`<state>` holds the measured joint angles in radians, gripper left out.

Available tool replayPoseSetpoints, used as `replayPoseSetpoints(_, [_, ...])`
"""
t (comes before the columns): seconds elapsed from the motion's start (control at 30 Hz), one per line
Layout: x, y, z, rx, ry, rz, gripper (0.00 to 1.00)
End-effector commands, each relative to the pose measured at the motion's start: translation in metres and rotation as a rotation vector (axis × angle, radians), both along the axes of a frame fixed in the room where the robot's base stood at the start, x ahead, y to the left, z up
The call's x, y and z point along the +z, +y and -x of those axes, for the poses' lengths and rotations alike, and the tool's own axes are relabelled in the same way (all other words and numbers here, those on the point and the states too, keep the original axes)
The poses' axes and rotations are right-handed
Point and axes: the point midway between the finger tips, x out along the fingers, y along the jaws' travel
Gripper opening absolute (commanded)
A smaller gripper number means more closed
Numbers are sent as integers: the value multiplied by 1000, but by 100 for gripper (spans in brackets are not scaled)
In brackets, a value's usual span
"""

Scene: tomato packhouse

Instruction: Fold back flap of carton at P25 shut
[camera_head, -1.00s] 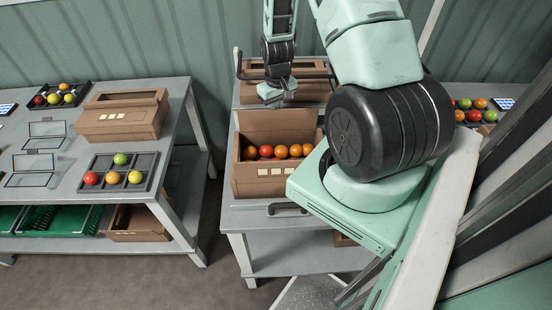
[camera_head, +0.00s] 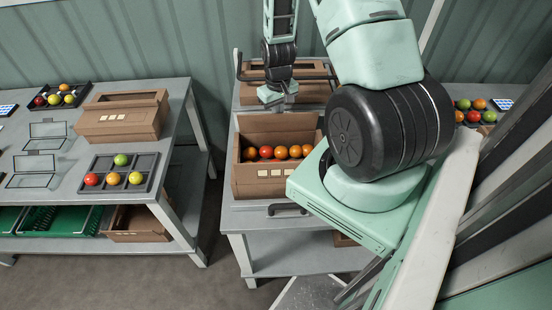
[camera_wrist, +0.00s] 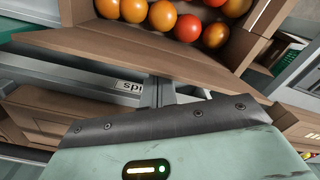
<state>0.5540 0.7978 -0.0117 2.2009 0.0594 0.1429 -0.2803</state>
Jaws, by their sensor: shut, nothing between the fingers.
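The brown carton (camera_head: 262,190) with tomatoes inside stands open at the front of the middle table. Its back flap (camera_head: 278,124) stands up behind the row of red and orange tomatoes. My gripper (camera_head: 284,101) is just behind and above this flap, its fingers small and partly hidden. In the wrist view, the shut grey fingers (camera_wrist: 158,92) end close to the brown flap (camera_wrist: 150,55), with the tomatoes (camera_wrist: 163,15) beyond it. I cannot tell whether the fingers touch the flap.
The left table holds a closed carton (camera_head: 118,125) and a tomato tray (camera_head: 98,161). My arm covers the right of the middle table.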

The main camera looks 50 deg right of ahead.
Motion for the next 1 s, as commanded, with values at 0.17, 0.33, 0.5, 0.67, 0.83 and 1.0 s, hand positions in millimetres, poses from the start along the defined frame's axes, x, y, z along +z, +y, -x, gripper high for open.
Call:
replayPoseSetpoints(0.17, [1, 5, 4, 0, 1, 0, 0])
replayPoseSetpoints(0.33, [0, 11, 10, 1, 1, 0, 0])
replayPoseSetpoints(0.5, [0, 15, 13, 1, 1, 0, 0])
replayPoseSetpoints(0.67, [-3, 21, 19, 1, 1, 0, 0])
replayPoseSetpoints(0.83, [-4, 25, 21, 1, 0, 0, 0])
replayPoseSetpoints(1.0, [-10, 31, 26, 1, 1, 0, 0])
